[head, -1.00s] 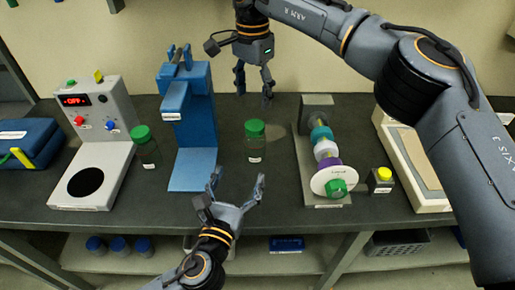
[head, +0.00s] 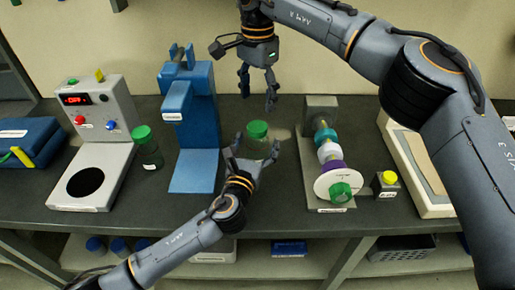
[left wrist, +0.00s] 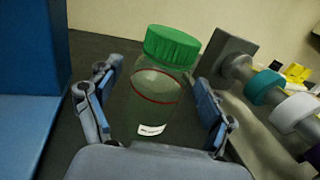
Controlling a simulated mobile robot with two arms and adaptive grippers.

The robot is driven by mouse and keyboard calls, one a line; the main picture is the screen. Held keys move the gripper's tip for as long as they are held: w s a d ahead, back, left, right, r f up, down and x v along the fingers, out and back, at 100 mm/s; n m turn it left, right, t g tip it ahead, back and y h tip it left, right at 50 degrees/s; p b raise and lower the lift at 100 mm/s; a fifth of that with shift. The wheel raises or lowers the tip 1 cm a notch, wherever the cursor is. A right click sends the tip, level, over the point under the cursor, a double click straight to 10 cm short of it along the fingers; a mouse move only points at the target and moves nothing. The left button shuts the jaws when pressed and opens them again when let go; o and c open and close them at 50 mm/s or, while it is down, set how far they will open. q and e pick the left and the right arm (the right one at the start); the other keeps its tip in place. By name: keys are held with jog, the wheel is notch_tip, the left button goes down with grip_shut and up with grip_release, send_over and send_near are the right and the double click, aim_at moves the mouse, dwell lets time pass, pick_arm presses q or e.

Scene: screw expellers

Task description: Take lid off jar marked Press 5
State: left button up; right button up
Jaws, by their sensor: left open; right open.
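A clear greenish jar (head: 258,150) with a green lid (head: 257,129) stands upright on the dark bench, right of the blue press. In the left wrist view the jar (left wrist: 153,103) has a red ring and a small white label too small to read; its green lid (left wrist: 172,46) is on. My left gripper (head: 256,146) is open, with its fingers on either side of this jar's body, below the lid. A second green-lidded jar (head: 149,150) stands left of the blue press; its label is unreadable. My right gripper (head: 258,97) is open and empty, behind and above the middle jar.
A blue press (head: 190,120) stands left of the middle jar. A screw expeller (head: 328,155) with coloured rings stands to its right, beside a yellow button box (head: 387,183). A grey control device (head: 98,150) and blue case (head: 25,142) are at left. A lower shelf (head: 340,252) holds containers.

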pick_arm(q)
jog(key=shift+w+d, duration=0.1)
jog(key=shift+w, duration=0.35)
jog(key=shift+c, duration=0.2)
